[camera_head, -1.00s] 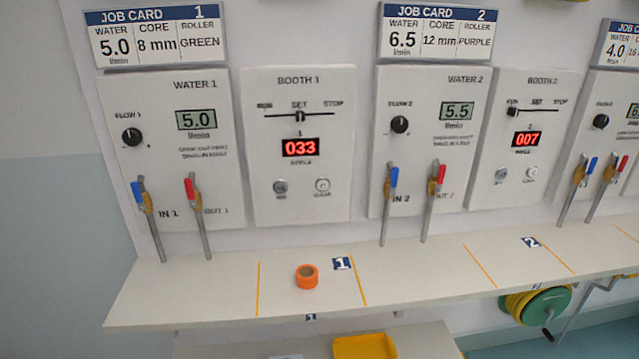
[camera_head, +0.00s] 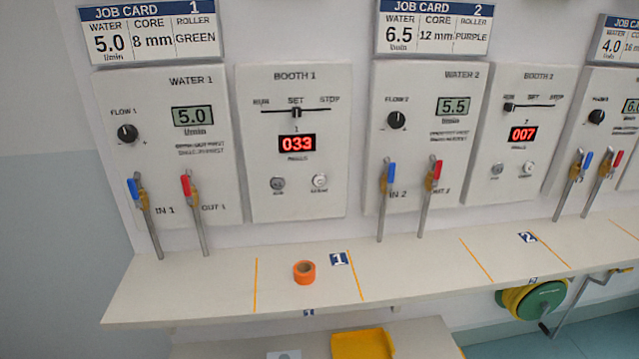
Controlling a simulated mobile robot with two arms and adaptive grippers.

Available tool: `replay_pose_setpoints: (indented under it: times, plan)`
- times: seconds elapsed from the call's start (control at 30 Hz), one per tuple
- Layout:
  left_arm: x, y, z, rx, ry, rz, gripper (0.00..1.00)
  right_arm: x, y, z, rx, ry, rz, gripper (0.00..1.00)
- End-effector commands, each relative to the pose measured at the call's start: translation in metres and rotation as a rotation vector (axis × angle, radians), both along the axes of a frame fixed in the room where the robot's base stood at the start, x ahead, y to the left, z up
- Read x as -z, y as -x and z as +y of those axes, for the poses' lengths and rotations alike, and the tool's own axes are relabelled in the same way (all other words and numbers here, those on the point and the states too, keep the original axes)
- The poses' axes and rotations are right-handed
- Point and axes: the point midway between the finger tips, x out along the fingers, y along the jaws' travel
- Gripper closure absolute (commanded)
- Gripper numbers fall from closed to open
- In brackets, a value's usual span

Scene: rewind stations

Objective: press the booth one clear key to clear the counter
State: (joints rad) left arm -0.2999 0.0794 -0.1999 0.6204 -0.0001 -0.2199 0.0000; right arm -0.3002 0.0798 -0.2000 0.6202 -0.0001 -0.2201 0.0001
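The booth 1 panel (camera_head: 294,232) hangs on the wall, left of centre. Its red counter (camera_head: 297,143) reads 033. The slider (camera_head: 296,112) above it sits at SET. Two round keys are below the counter: a grey one (camera_head: 278,184) at left and the paler clear key (camera_head: 320,181) at right. The small lettering under them is blurred. Nothing covers either key. Neither of my grippers shows in the head view.
A shelf (camera_head: 210,293) runs below the panels, with an orange tape roll (camera_head: 304,272) in bay 1. Pipes with blue (camera_head: 135,189) and red (camera_head: 187,185) valve handles stand left of booth 1. A yellow bin (camera_head: 362,344) and green reel (camera_head: 540,300) are lower down.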

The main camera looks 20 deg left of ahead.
Motion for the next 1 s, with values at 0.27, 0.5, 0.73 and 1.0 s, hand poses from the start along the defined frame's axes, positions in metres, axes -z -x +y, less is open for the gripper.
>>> replay_pose_setpoints:
  times: [0.27, 0.5, 0.73, 1.0]
  plan:
    - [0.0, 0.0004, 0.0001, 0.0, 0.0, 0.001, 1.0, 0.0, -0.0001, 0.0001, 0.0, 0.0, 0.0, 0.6]
    - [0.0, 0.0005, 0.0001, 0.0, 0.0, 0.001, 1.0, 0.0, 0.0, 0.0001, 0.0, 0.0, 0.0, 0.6]
    - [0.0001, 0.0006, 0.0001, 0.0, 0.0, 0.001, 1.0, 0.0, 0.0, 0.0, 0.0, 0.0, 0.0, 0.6]
    - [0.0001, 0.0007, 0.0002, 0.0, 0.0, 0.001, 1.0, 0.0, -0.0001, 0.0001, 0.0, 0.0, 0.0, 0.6]
